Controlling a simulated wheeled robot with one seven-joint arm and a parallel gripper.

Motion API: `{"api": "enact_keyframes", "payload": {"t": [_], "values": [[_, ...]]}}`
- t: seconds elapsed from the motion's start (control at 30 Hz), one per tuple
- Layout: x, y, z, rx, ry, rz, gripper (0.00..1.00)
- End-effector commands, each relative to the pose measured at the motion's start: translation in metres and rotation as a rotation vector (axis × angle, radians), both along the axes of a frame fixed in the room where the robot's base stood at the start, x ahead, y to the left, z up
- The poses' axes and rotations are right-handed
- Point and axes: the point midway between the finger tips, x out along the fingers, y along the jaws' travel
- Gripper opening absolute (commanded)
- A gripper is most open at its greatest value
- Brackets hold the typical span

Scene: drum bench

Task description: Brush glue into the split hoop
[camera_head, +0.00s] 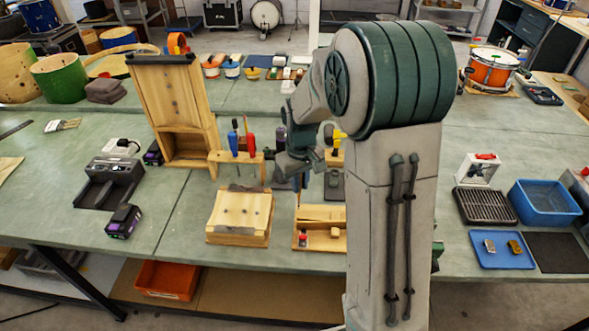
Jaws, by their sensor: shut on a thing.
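My gripper (299,166) hangs low over the middle of the bench, pointing down, partly hidden by my own arm. It is shut on a thin upright tool (297,190), too small to identify surely as the glue brush. Below it stands a low wooden tray (320,238) with compartments and a small red-topped item; its right side is behind my arm. I cannot tell whether tool and tray touch. A curved pale wooden band (122,47) at the back left may be the split hoop; its split and any glue cannot be made out.
A wooden block (240,216) and a rack of screwdrivers (237,157) stand left of my gripper. A tall wooden stand (178,108) rises behind them. Drum shells (60,78) stand at the back left. A blue bin (545,203) and blue tray (502,252) lie right.

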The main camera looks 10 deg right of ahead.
Motion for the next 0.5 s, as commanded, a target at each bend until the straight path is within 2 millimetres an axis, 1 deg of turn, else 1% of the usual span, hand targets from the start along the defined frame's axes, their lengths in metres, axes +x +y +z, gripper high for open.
{"api": "enact_keyframes", "payload": {"t": [0.27,0.5], "values": [[0.0,0.002,-0.017,0.002,0.005,0.004,0.0],[0.0,0.001,-0.038,0.001,0.004,0.003,0.0]]}}
